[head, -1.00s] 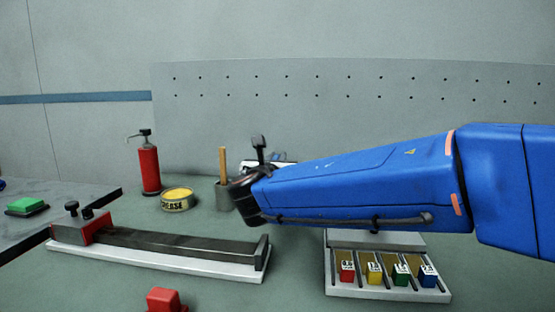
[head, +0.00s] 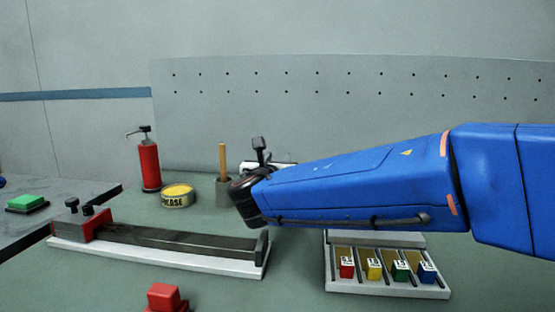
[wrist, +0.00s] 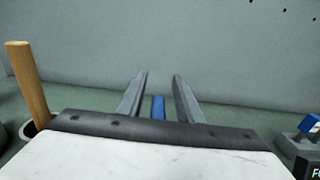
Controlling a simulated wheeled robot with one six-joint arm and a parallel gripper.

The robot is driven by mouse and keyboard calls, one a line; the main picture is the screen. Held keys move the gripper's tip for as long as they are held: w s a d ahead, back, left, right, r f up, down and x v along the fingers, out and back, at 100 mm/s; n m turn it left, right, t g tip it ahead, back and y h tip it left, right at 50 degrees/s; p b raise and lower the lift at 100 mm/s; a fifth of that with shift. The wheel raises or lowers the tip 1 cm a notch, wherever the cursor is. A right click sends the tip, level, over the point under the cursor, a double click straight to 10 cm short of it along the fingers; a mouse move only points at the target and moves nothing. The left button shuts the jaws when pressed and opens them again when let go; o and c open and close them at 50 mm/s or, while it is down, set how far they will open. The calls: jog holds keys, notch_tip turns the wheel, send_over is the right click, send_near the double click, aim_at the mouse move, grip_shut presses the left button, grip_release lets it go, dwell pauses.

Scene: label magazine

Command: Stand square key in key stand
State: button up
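My gripper (wrist: 158,98) shows in the wrist view with its two grey fingers apart. A narrow blue piece (wrist: 158,107) shows between them, with a gap on each side; I cannot tell how far beyond them it lies. In the head view my arm hides the fingers. No square key can be made out for certain. A grey cup (head: 223,193) holds an upright wooden rod (head: 222,160); I cannot tell whether this is the key stand. The rod also shows at the left of the wrist view (wrist: 27,80).
A white rack (head: 388,289) holds red, yellow, green and blue blocks below my arm. A dark rail (head: 175,243) on a white base lies left of it. A red pump bottle (head: 149,166) and grease tin (head: 178,195) stand behind. A red block (head: 164,297) is in front.

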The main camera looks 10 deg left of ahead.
jog(key=shift+r, duration=0.45)
jog(key=shift+s+r, duration=0.2)
jog(key=shift+s, duration=0.1)
jog(key=s, duration=1.1)
jog(key=shift+s+d, duration=0.2)
jog(key=shift+d, duration=0.15)
